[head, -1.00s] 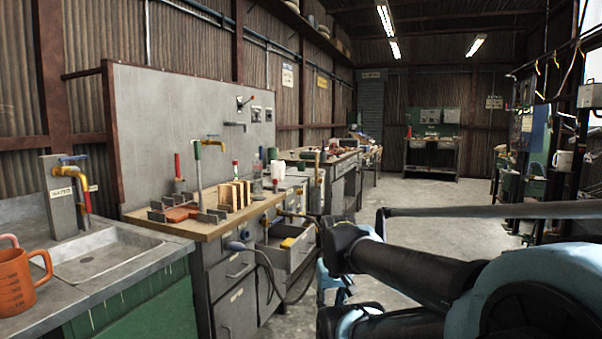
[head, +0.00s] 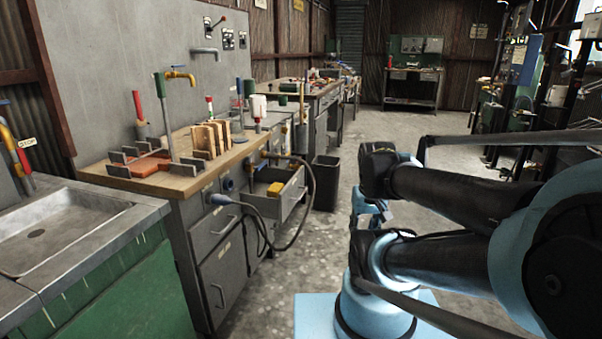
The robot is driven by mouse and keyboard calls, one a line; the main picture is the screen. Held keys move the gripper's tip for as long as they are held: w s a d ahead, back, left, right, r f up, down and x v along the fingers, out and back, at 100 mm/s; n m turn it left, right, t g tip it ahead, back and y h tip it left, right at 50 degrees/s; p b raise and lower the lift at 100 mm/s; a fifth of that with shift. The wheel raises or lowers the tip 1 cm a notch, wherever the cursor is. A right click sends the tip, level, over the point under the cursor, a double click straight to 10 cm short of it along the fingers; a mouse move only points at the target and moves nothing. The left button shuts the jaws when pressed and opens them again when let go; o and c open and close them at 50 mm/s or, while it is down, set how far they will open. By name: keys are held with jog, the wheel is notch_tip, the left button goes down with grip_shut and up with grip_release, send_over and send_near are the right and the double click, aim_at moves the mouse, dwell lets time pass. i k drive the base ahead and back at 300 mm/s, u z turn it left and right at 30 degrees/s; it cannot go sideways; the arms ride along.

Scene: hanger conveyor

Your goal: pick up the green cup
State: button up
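I cannot make out a green cup for certain. A small dark green object (head: 288,87) stands on the far part of the workbench row, too small to tell whether it is a cup. My folded black and blue arm (head: 450,205) fills the right foreground, well apart from the benches. I cannot make out my gripper's fingers.
A metal sink (head: 60,230) is at left. A dark bin (head: 327,183) stands beyond; the aisle floor (head: 400,125) is clear.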

aim_at(282, 99)
jog(key=z, duration=0.4)
jog(key=i, duration=1.1)
jog(key=z, duration=0.4)
jog(key=i, duration=1.1)
jog(key=u, duration=0.5)
jog(key=i, duration=1.15)
jog(key=u, duration=0.8)
jog(key=i, duration=0.45)
jog(key=u, duration=0.15)
